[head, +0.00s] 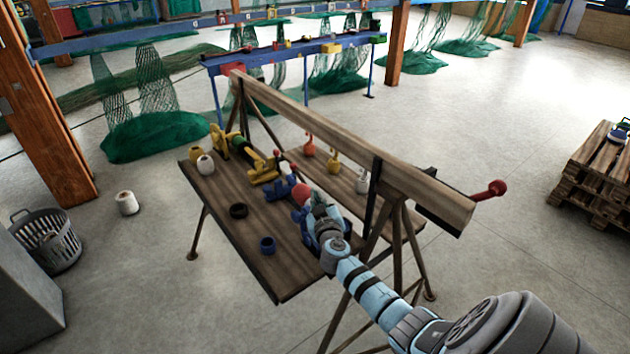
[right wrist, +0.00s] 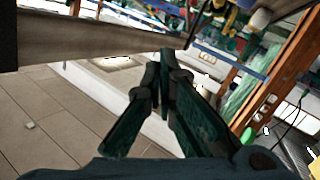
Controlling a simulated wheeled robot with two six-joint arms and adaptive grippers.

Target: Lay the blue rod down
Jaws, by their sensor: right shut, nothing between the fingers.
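My right gripper (head: 318,197) is over the right end of the wooden bench board, shut and empty. In the right wrist view its dark green fingers (right wrist: 165,62) meet at the tips with nothing between them. Blue holder-like pieces (head: 279,190) sit on the board just left of the gripper, and a red ball (head: 301,193) shows beside its tip. More blue shows behind the gripper and is partly hidden. I cannot make out a separate blue rod. My left gripper is not in view.
A thick wooden beam (head: 300,120) runs above the board. A red-knobbed handle (head: 496,188) sticks out right. The board's front left is bare.

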